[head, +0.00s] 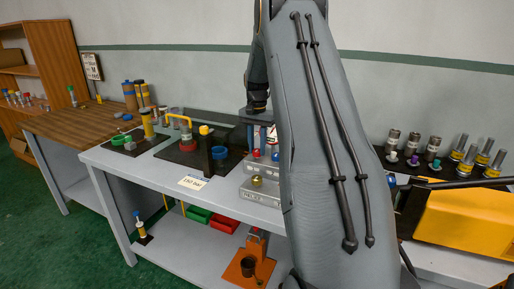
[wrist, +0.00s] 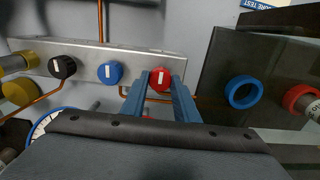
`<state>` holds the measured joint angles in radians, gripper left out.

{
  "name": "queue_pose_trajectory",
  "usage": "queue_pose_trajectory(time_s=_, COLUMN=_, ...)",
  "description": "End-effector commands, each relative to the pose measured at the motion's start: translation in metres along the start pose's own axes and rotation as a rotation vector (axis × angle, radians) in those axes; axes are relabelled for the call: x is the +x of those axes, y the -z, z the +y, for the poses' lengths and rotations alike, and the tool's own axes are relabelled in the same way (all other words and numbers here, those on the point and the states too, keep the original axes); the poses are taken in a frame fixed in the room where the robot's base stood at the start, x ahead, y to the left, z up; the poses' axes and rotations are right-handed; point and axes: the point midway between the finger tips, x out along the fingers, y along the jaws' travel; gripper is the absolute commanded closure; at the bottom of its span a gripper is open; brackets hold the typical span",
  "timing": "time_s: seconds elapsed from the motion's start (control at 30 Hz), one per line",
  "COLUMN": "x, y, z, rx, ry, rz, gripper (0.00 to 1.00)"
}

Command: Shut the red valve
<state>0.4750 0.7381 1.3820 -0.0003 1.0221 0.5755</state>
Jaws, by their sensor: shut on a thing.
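The red valve (wrist: 160,79) is a round knob with a white mark that looks about upright in the wrist view. It sits at the right end of a pale metal panel (wrist: 135,58). My gripper (wrist: 160,88) has its two blue-grey fingers on either side of the red knob, shut on it. The fingers hide parts of the knob's sides.
On the same panel are a blue knob (wrist: 110,72) and a black knob (wrist: 62,67), left of the red valve. Copper pipes run nearby. A gauge (wrist: 45,122) is lower left.

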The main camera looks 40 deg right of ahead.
Motion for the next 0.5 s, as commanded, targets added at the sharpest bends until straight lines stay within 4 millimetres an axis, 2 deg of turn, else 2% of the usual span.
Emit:
queue_pose_trajectory(time_s=0.37, x=-0.0020, y=0.0009, z=-0.0007, rx=0.005, ry=0.003, rz=0.003, gripper=0.95)
queue_pose_trajectory(time_s=0.4, x=-0.0020, y=0.0009, z=-0.0007, rx=0.005, ry=0.003, rz=0.003, gripper=0.69)
queue_pose_trajectory(time_s=0.5, x=-0.0016, y=0.0007, z=-0.0006, rx=0.005, ry=0.002, rz=0.002, gripper=0.54)
